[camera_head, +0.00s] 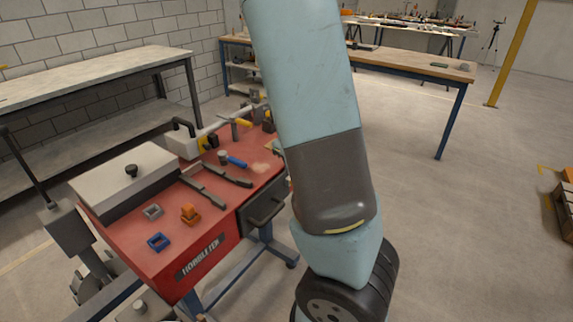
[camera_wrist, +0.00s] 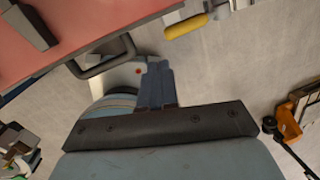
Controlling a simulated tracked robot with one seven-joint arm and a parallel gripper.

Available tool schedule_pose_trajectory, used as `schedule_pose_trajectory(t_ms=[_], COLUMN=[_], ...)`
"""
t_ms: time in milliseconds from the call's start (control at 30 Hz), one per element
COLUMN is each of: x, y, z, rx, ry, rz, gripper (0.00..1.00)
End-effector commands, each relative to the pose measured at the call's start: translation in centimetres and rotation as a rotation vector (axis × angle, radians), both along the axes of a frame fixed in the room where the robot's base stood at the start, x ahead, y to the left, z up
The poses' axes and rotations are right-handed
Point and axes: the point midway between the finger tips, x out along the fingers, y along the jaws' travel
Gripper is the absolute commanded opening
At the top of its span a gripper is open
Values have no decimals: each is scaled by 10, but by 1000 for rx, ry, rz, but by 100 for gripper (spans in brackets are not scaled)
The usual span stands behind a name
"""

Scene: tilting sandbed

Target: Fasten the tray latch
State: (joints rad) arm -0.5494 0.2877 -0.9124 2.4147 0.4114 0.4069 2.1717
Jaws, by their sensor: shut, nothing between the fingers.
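My gripper (camera_wrist: 156,72) shows in the wrist view with its dark blue fingers together and nothing between them. It is over open floor beside the red bench. The bench (camera_head: 130,245) also shows in the head view, where my arm hides my gripper. A dark drawer (camera_head: 250,215) with a bar handle (camera_head: 266,210) is in the bench's side. In the wrist view the black bar handle (camera_wrist: 103,58) is left of the fingers, apart from them. I cannot make out a tray latch for certain in either view.
On the bench are a grey box with a black-knobbed lid (camera_head: 130,183), an orange piece (camera_head: 190,213), a blue block (camera_head: 158,242), and dark bars (camera_head: 203,190). A long table (camera_head: 95,75) stands behind. Clear floor (camera_head: 455,220) lies to the right.

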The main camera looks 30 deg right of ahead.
Motion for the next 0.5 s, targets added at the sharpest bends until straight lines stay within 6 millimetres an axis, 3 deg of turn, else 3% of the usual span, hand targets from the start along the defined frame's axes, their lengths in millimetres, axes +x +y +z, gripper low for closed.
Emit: schedule_pose_trajectory(t_ms=[500], x=[-13], y=[22], z=[13], rx=[1], ry=[-1], rz=[1], gripper=[0])
